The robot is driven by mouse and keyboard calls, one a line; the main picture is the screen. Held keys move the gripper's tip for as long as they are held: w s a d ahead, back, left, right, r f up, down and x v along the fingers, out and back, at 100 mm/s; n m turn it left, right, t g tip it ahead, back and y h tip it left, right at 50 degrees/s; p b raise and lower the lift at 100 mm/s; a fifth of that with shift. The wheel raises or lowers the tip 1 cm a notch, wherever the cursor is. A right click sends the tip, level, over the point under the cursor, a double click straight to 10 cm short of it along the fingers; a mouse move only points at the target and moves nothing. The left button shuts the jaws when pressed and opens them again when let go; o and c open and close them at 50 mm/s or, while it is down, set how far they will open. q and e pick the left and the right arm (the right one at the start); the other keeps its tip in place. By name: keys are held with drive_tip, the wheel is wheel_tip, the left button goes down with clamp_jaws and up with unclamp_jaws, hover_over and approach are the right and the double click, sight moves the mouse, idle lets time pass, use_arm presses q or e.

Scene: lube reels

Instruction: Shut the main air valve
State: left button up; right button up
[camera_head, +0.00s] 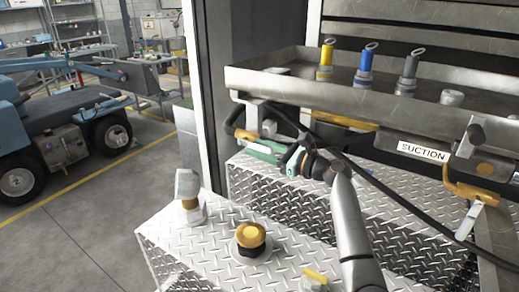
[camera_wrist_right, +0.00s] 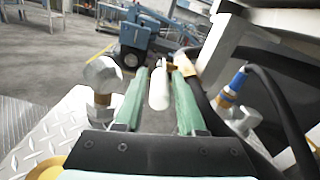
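My right gripper (camera_head: 262,147) reaches in from the lower right, under the left end of the metal tray. Its green fingers also show in the right wrist view (camera_wrist_right: 160,78), standing apart. A pale cylindrical handle (camera_wrist_right: 159,90) lies between them, with gaps visible on both sides. An orange-yellow valve part (camera_wrist_right: 187,66) is just beyond the right finger. In the head view a yellow lever (camera_head: 235,118) is close to the fingertips. No label on this valve is readable, so I cannot confirm it is the main air valve. My left gripper is not in view.
The metal tray (camera_head: 300,88) holds several coloured nozzles. A SUCTION label (camera_head: 423,151) is beside another yellow valve (camera_head: 470,190) at right. A black hose (camera_head: 400,200) runs behind my right arm. A grey-headed fitting (camera_head: 188,190) and yellow cap (camera_head: 251,236) rise from the tread plate (camera_head: 215,220).

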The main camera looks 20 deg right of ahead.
clamp_jaws()
drive_tip(key=shift+f, duration=0.1)
idle(1.0)
